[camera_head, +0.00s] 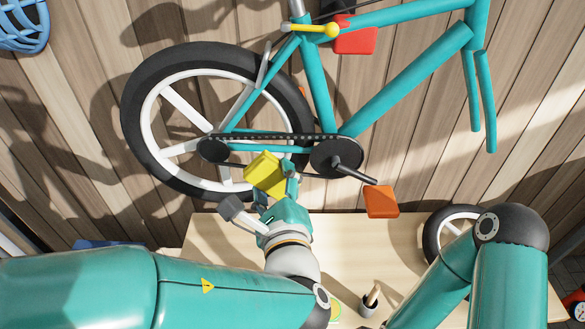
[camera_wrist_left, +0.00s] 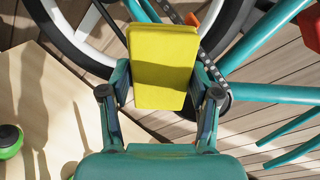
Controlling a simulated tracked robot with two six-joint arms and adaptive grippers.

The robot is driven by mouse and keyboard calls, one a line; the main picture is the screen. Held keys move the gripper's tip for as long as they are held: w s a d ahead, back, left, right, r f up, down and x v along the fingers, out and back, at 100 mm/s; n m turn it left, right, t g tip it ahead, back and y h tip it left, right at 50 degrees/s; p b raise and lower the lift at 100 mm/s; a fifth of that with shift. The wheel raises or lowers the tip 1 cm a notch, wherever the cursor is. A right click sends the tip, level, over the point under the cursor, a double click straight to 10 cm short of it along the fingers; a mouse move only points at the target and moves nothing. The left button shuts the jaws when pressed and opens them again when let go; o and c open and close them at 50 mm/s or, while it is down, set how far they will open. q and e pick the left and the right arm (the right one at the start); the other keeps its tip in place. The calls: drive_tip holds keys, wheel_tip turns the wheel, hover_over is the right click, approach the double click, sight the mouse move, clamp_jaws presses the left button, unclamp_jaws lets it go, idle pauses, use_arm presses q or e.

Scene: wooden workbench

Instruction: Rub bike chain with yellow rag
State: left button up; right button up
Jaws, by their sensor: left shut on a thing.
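A teal bike hangs in front of the wooden wall with its chain (camera_head: 270,136) running between the rear sprocket and the chainring (camera_head: 336,156). The chain also shows in the left wrist view (camera_wrist_left: 109,20), partly hidden behind the rag. My left gripper (camera_head: 275,186) is shut on the yellow rag (camera_head: 263,172), a block-like yellow piece that fills the space between the fingers in the left wrist view (camera_wrist_left: 163,65). The rag is just below the chain in the head view; I cannot tell whether they touch. My right arm shows at lower right, but its gripper is not in view.
The rear wheel (camera_head: 133,115) is behind and left of the rag. An orange pedal (camera_head: 381,201) on its crank sticks out to the right.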

sight(296, 138)
use_arm(q)
drive_tip(key=s+d+r+m+t+h, duration=0.1)
drive_tip(key=s+d+r+m+h, duration=0.1)
drive_tip(key=d+r+h, duration=0.15)
drive_tip(key=shift+y, duration=0.25)
drive_tip(key=shift+w+d+f+p, duration=0.15)
drive_tip(key=shift+w+p, duration=0.2)
drive_tip(key=shift+w, duration=0.65)
drive_tip(key=shift+w+f+p, duration=0.15)
drive_tip(key=shift+w+p, duration=0.2)
drive_tip(key=shift+w, duration=0.6)
drive_tip(key=shift+w+d+f+p, duration=0.15)
drive_tip(key=shift+w+p, duration=0.2)
drive_tip(key=shift+w, duration=0.65)
drive_tip(key=shift+a, duration=0.1)
drive_tip(key=shift+w+b, duration=0.35)
drive_tip(key=shift+w, duration=0.7)
drive_tip(key=shift+a, duration=0.1)
